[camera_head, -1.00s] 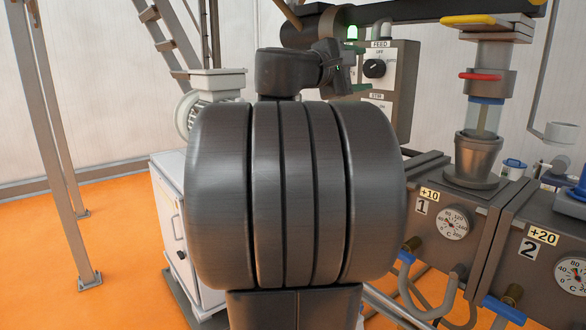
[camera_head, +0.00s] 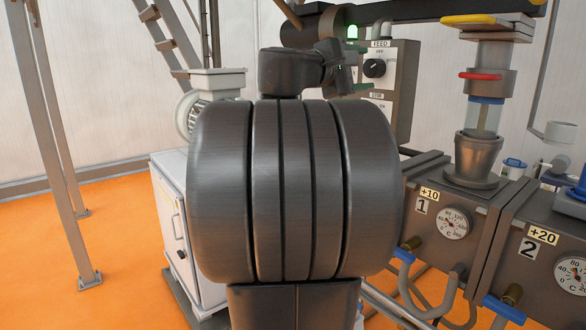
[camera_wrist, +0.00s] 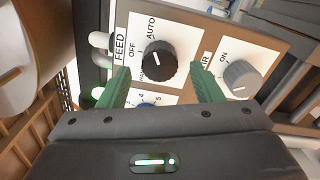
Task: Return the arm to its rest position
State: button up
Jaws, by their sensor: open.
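My arm fills the middle of the head view, with its large dark joint in front. My gripper (camera_wrist: 162,88) shows in the wrist view as two green fingers spread apart with nothing between them that they touch. The fingers point toward a control panel. The black FEED knob (camera_wrist: 155,60) lies beyond and between the fingertips, apart from them. The FEED knob also shows in the head view (camera_head: 375,68), right of the arm's wrist.
A grey knob (camera_wrist: 240,78) marked ON sits right of the FEED knob. A grey hopper (camera_head: 479,155) stands on barrel block 1 at the right, with dial gauges (camera_head: 451,225) below. A white cabinet (camera_head: 172,215) is behind my arm. Orange floor at the left is open, apart from a metal stand (camera_head: 60,150).

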aim_at(369, 66)
jog(key=v, duration=1.1)
jog(key=x, duration=1.4)
jog(key=shift+p, duration=0.3)
jog(key=shift+r+n+p, duration=0.25)
jog(key=shift+n+p, duration=0.15)
jog(key=shift+p, duration=0.25)
jog(key=shift+s+a+r+n+p, duration=0.1)
jog(key=shift+s+a+n+p, duration=0.05)
jog(key=shift+n+p, duration=1.25)
jog(key=shift+p, duration=0.35)
jog(key=n+p, duration=0.3)
jog(key=p, duration=0.1)
jog(key=n+p, duration=0.5)
jog(key=p, duration=0.3)
jog(key=shift+n, duration=0.3)
jog(key=shift+f+b+v, duration=0.2)
jog(key=shift+b+v, duration=0.1)
jog(key=shift+v, duration=0.7)
jog(key=shift+f+b+v, duration=0.2)
jog(key=shift+b+v, duration=0.05)
jog(key=shift+v, duration=0.7)
